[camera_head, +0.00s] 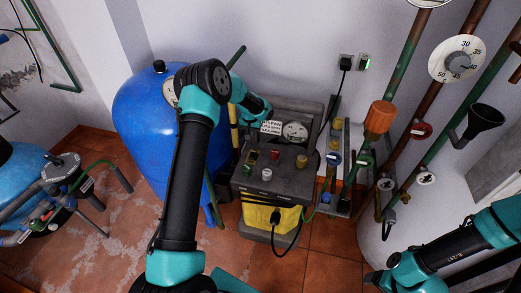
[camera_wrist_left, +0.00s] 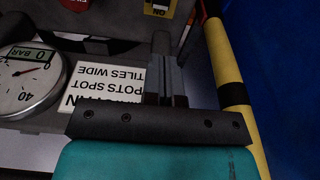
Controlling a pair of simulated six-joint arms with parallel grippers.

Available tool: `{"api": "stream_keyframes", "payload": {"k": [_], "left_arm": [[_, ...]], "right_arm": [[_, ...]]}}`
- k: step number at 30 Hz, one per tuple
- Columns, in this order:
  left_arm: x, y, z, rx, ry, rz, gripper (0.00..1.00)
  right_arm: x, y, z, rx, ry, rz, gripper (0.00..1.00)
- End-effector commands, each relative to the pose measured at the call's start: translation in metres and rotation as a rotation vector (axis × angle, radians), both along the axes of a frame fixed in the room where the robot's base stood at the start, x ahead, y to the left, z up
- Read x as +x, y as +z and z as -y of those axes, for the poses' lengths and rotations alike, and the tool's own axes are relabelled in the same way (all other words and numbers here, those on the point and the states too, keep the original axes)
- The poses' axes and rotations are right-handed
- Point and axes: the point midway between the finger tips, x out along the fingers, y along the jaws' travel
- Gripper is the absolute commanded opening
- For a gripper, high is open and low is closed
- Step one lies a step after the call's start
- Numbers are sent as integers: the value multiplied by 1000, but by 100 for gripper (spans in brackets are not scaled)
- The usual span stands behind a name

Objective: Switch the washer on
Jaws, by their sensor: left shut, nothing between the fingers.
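The washer (camera_head: 262,184) is a dark grey machine with a yellow lower front, standing on the tiled floor right of the blue tank. Its top panel carries a small switch (camera_head: 251,157) at the left; in the left wrist view a switch with a yellow "ON" label (camera_wrist_left: 158,6) is cut by the top edge. My left gripper (camera_head: 257,117) is over the back left of the washer, by the white sign; in its wrist view its fingers (camera_wrist_left: 164,70) are together and empty, pointing towards the switch but apart from it. My right gripper's fingers do not show.
A gauge (camera_head: 295,131) and a white sign (camera_head: 270,127) stand behind the panel. A yellow-and-black pole (camera_wrist_left: 229,80) runs close beside my left gripper. The blue tank (camera_head: 145,120) is left, pipes with an orange part (camera_head: 379,117) right. Several knobs crowd the panel.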

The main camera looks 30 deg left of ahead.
Motion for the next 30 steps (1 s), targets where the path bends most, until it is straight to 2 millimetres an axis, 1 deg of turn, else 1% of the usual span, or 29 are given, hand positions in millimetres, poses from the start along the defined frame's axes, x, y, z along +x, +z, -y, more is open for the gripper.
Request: {"api": "stream_keyframes", "payload": {"k": [9,14,17,20,30], "left_arm": [[0,-1,0,-1,0,-1,0],[1,-10,0,-1,0,-2,0],[2,-20,0,-2,0,-3,0],[4,-35,0,-3,0,-2,0],[11,-92,-2,-2,0,-2,0]], "right_arm": [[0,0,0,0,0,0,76],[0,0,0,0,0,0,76],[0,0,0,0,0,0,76],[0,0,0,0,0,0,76],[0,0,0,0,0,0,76]]}}
